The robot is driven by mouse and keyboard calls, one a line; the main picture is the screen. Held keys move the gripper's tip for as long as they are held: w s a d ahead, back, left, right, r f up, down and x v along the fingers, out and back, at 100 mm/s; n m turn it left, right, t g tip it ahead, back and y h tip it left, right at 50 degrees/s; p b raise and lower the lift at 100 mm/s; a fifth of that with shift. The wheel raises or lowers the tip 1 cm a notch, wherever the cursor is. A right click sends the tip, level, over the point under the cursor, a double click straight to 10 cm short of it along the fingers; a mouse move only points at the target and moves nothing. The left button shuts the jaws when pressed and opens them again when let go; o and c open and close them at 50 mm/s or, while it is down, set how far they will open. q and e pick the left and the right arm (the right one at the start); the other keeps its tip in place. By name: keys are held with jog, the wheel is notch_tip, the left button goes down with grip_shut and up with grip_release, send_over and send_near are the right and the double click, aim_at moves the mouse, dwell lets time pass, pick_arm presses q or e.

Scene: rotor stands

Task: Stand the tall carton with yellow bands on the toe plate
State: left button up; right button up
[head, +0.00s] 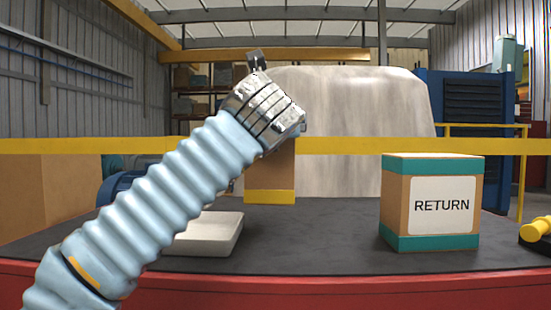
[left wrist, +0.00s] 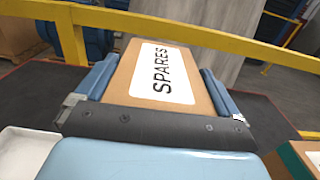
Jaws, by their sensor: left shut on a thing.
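The tall carton (head: 270,178) is brown with a yellow band at its lower end; my left arm hides its upper part in the head view. In the left wrist view the carton (left wrist: 140,85) shows a white SPARES label between the two blue fingers. My left gripper (left wrist: 158,68) is shut on it. In the head view the carton looks upright, its lower end near the dark table's far part; I cannot tell whether it touches. I cannot clearly pick out the toe plate. My right gripper is not in view.
A pale shallow tray (head: 220,236) lies left of centre on the dark table (head: 310,248). A RETURN carton with teal bands (head: 432,162) stands at the right. A yellow and black object (head: 536,230) is at the right edge. Table between tray and RETURN carton is clear.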

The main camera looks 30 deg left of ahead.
aim_at(275, 156)
pick_arm(q)
jog(key=shift+w+a+f, duration=0.1)
jog(key=shift+w+f, duration=0.3)
jog(key=shift+f, duration=0.6)
jog(key=shift+w+a+f, duration=0.1)
jog(key=shift+w+f, duration=0.25)
jog(key=shift+f, duration=0.6)
jog(key=shift+w+a+f, duration=0.1)
jog(key=shift+w+f, duration=0.3)
jog(key=shift+f, duration=0.7)
jog(key=o, duration=1.7)
